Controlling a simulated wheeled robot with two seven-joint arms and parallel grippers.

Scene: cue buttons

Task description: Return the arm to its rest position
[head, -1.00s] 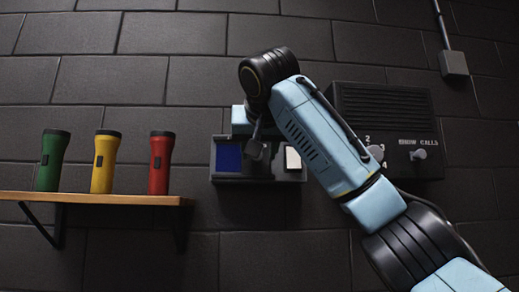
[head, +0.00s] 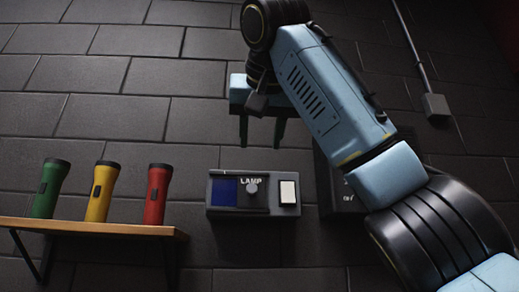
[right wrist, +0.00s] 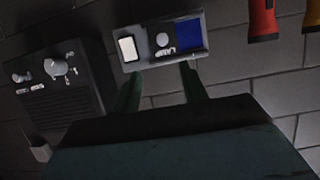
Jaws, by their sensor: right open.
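My right arm comes in from the lower right in the head view. Its gripper (head: 261,132) hangs above the lamp box, with two green fingers apart and nothing between them. In the right wrist view the open fingers (right wrist: 160,85) show below the lamp box, apart from it. The lamp box (head: 240,213) is on the wall, with a blue panel, a knob (head: 252,190) and a white button (head: 288,192). The box also shows in the right wrist view (right wrist: 163,60). My left gripper is in neither view.
A wooden shelf (head: 90,226) at the left holds a green (head: 50,188), a yellow (head: 101,191) and a red flashlight (head: 158,195). A dark speaker box with knobs (right wrist: 60,90) is partly behind my arm in the head view. A conduit box (head: 436,105) is at the upper right.

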